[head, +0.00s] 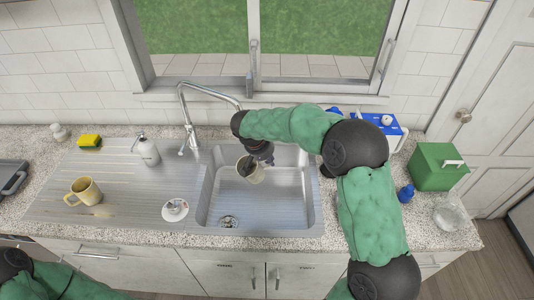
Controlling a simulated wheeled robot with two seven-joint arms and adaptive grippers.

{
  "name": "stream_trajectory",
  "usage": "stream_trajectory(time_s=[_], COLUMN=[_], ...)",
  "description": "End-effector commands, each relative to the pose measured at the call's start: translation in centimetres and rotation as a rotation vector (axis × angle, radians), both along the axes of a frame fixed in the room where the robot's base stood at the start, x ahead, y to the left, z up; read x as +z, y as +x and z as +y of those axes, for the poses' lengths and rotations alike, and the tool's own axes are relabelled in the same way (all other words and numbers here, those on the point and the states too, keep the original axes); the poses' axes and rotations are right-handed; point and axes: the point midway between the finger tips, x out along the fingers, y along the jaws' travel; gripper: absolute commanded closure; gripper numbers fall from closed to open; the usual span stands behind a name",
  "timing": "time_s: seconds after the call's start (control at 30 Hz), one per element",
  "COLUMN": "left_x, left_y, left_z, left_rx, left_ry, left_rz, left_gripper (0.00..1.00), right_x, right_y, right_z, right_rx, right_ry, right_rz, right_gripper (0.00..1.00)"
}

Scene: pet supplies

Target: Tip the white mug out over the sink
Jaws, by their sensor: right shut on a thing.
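The white mug (256,177) is over the sink basin (285,206), tilted, with its dark inside facing my view. My right gripper (262,158) reaches in from the right and is shut on the mug at its upper right side. The gripper's fingers are small and partly hidden by the wrist. I cannot tell whether anything is flowing from the mug. My left gripper is out of view; only part of my left arm shows at the bottom left.
A yellow mug (86,191) stands on the drainboard, left of a small white dish (175,209). A green box (438,167) and a blue-and-white box (386,124) stand right.

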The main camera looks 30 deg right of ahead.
Motion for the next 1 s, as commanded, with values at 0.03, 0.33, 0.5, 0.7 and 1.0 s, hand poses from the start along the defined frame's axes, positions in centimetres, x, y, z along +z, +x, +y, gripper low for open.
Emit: stream_trajectory(time_s=[0.03,0.33,0.5,0.7,1.0], left_x=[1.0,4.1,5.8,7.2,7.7], left_y=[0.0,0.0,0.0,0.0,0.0], left_z=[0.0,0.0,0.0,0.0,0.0], left_rx=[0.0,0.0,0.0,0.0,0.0], left_ry=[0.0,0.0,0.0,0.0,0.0], left_rz=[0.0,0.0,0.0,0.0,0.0], left_gripper=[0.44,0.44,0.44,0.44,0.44], right_x=[0.2,-0.6,-1.0,-1.6,-2.0], right_y=[0.0,0.2,0.2,0.3,0.4], right_z=[-0.3,-0.9,-1.2,-1.5,-1.6], right_rx=[-0.003,-0.004,-0.003,-0.003,0.0], right_ry=[0.03,0.198,0.284,0.369,0.417], right_rz=[0.01,0.046,0.068,0.088,0.096], right_gripper=[1.0,1.0,1.0,1.0,1.0])
